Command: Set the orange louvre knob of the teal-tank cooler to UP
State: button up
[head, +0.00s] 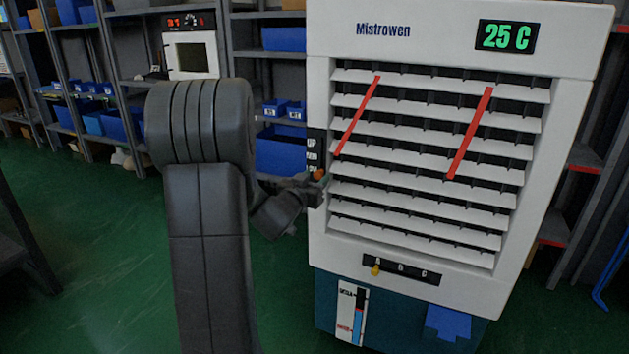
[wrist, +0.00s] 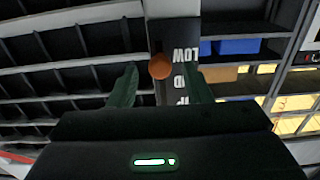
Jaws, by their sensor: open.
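The cooler (head: 570,150) is a white cabinet marked Mistrowen with a teal tank (head: 400,318) at its base. Its orange louvre knob (head: 319,174) sits on a dark strip at the cabinet's left edge, at the LOW end of the UP, MID, LOW scale. In the wrist view, the orange knob (wrist: 160,66) shows beside LOW, with the lettering upside down. My gripper (wrist: 160,72) is open, one finger on each side of the knob with visible gaps. In the head view my gripper (head: 308,187) is at the knob, partly hidden by my arm.
White louvre slats (head: 430,145) with two red streamers fill the cooler's front. A yellow knob (head: 376,268) sits on a lower lettered strip. The display (head: 507,37) reads 25 C. Shelves with blue bins (head: 282,150) stand behind. Green floor is open at left.

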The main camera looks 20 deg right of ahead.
jog(key=shift+w+d, duration=0.2)
grip_shut()
notch_tip(320, 180, up, 9)
jog(key=p, duration=0.7)
jog(key=shift+f, duration=0.2)
jog(key=shift+c, duration=0.7)
grip_release()
jog(key=shift+r, duration=0.1)
jog(key=shift+o, duration=0.7)
